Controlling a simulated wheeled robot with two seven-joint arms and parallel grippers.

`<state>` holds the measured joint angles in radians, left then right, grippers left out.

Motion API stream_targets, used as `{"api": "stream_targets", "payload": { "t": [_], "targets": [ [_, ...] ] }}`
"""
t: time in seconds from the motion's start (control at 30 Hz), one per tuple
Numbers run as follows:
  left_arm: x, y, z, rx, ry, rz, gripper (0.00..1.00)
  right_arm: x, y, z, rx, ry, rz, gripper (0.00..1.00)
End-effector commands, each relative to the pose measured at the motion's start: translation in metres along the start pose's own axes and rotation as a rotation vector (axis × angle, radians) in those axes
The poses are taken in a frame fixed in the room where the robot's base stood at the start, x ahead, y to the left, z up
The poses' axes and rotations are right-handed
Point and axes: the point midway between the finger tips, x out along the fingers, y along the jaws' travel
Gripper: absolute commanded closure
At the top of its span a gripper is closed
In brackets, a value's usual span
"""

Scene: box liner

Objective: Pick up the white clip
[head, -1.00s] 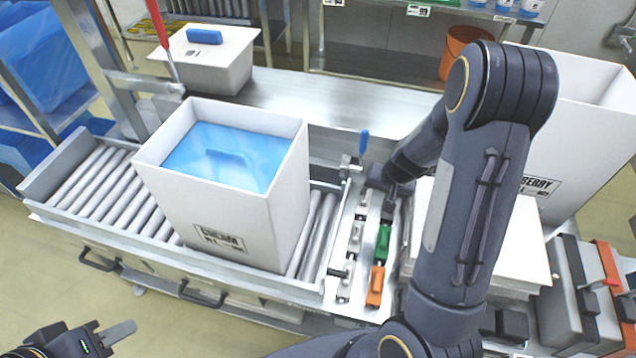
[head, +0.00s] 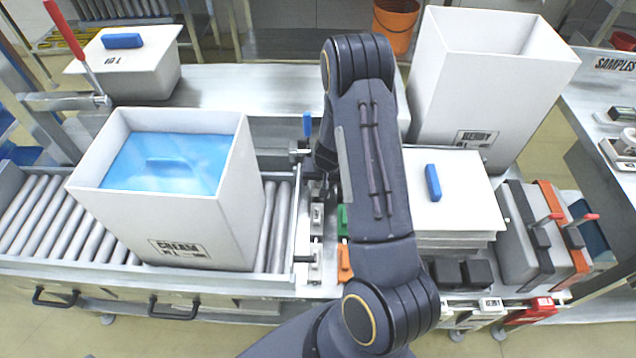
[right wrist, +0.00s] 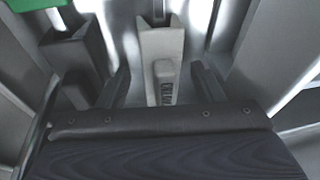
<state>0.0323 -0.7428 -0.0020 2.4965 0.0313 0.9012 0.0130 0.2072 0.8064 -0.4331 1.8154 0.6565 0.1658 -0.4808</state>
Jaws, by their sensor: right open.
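The white clip (right wrist: 165,60) lies between the two fingers of my right gripper (right wrist: 162,84) in the right wrist view. It has a raised block with dark lettering, and gaps show between it and both fingers. My right gripper is open. In the head view my right forearm hides most of the gripper. Pale clips (head: 316,262) stand in a column left of the forearm; I cannot tell there which one is between the fingers. My left gripper is out of view.
A green clip (head: 342,219) and an orange clip (head: 344,263) sit close beside the pale ones. The white box (head: 215,215) with a blue liner stands on rollers at left. A tall white box (head: 470,90) and a white lid stack (head: 460,205) stand at right.

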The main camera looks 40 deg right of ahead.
Motion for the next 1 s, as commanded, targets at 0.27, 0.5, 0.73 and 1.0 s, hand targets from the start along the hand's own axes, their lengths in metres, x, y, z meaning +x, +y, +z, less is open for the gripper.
{"api": "stream_targets", "payload": {
  "t": [0.27, 0.5, 0.73, 1.0],
  "targets": [
    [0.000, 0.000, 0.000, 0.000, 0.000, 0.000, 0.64, -0.001, 0.000, 0.000, 0.000, 0.000, 0.000, 0.63],
    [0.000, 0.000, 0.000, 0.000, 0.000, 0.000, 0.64, -0.001, 0.000, 0.000, 0.000, 0.000, 0.000, 0.89],
    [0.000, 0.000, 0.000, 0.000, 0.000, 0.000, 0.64, -0.001, 0.000, 0.000, 0.000, 0.000, 0.000, 0.90],
    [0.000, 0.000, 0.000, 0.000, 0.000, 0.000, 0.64, -0.022, -0.004, -0.006, -0.001, 0.004, -0.002, 0.90]
  ]
}}
